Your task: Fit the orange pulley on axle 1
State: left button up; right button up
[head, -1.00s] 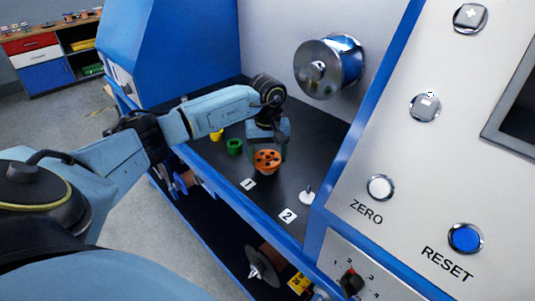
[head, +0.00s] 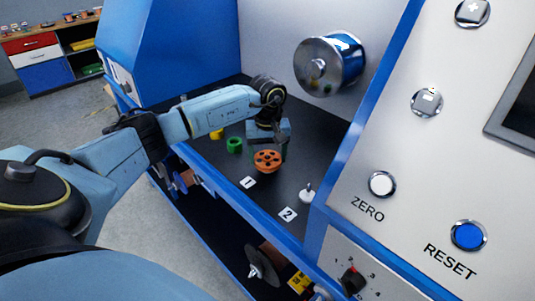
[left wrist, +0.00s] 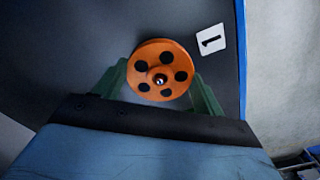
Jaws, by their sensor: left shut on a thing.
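The orange pulley (head: 267,161) sits low over the black shelf beside label 1 (head: 248,182). In the left wrist view the orange pulley (left wrist: 160,70) lies between the green fingers, and a metal axle tip (left wrist: 160,78) shows in its centre hole. My left gripper (head: 270,147) is shut on the pulley from behind; in the left wrist view its fingers (left wrist: 160,88) flank the pulley's rim. The lower part of axle 1 is hidden under the pulley. Axle 2 (head: 308,195) stands bare on a white base by label 2 (head: 288,215). My right gripper is not in view.
A green pulley (head: 234,145) and a yellow piece (head: 217,134) stand on the shelf left of my gripper. A large metal drum (head: 328,65) juts from the wall above. The control panel (head: 420,160) closes off the right side.

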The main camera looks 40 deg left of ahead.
pick_arm(q)
jog(key=shift+f+b, duration=0.3)
jog(key=shift+f, duration=0.15)
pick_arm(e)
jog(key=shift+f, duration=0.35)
pick_arm(q)
jog(key=shift+f, duration=0.15)
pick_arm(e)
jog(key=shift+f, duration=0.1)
pick_arm(q)
jog(key=o, duration=1.1)
jog(key=shift+o, duration=0.2)
notch_tip(320, 180, up, 13)
jog(key=shift+r+p, duration=0.2)
jog(key=shift+p, duration=0.1)
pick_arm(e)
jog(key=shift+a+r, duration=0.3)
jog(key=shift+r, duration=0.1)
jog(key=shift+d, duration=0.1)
